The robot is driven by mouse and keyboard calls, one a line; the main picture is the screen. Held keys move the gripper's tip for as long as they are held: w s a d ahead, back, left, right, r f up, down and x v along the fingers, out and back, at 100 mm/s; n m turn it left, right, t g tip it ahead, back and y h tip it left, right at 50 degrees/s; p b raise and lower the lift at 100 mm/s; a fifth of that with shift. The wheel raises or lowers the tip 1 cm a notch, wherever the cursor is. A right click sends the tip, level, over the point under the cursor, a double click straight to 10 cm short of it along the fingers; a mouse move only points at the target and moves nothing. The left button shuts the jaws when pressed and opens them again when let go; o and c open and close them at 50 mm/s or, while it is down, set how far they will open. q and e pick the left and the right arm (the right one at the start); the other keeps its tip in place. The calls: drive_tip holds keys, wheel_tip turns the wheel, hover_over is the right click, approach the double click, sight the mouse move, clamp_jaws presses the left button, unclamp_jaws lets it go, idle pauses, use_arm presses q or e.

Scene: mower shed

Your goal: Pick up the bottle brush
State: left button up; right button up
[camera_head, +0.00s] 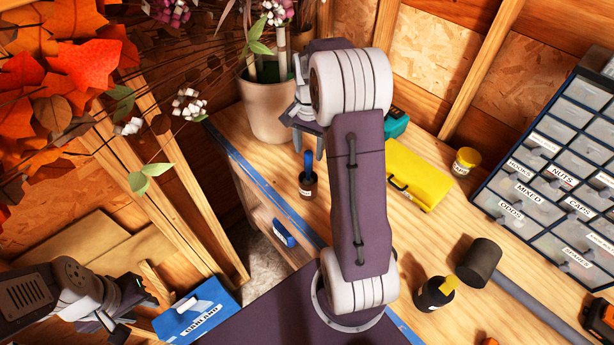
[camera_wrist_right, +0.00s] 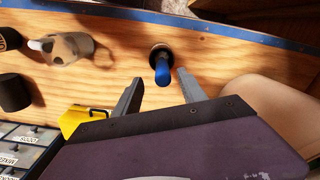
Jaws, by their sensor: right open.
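A blue upright handle, which I take to be the bottle brush (camera_head: 308,160), stands in a small dark bottle (camera_head: 308,187) on the wooden bench. In the right wrist view the blue handle (camera_wrist_right: 162,72) shows just beyond and between the fingertips, apart from them. My right gripper (camera_head: 308,147) is open and empty, above and close to the handle; its fingers also show in the wrist view (camera_wrist_right: 158,88). My left gripper (camera_head: 136,312) is at the lower left, far from the brush, beside a blue box; its jaw gap is unclear.
A plant pot (camera_head: 266,105) stands close behind the bottle. A yellow case (camera_head: 418,174), a teal item (camera_head: 396,123), a yellow-lidded jar (camera_head: 466,160), a dark yellow-topped bottle (camera_head: 436,293), a mallet (camera_head: 480,262) and a drawer cabinet (camera_head: 545,190) lie right. The blue GARLAND box (camera_head: 198,310) is lower left.

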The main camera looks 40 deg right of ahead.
sight(308, 166)
drive_tip(key=f, duration=0.2)
drive_tip(key=f+p, duration=0.1)
drive_tip(key=shift+w+d+f, duration=0.3)
drive_tip(key=shift+d+f, duration=0.05)
drive_tip(key=shift+f, duration=0.05)
drive_tip(key=f+p, duration=0.1)
drive_tip(key=f, duration=0.2)
drive_tip(key=shift+s+a+f+p, duration=0.1)
drive_tip(key=shift+a+f+p, duration=0.25)
drive_tip(key=shift+p, duration=0.05)
drive_tip(key=shift+f, duration=0.4)
drive_tip(key=shift+d+f, duration=0.15)
drive_tip(key=shift+f, duration=0.05)
drive_tip(key=shift+r, duration=0.1)
clamp_jaws()
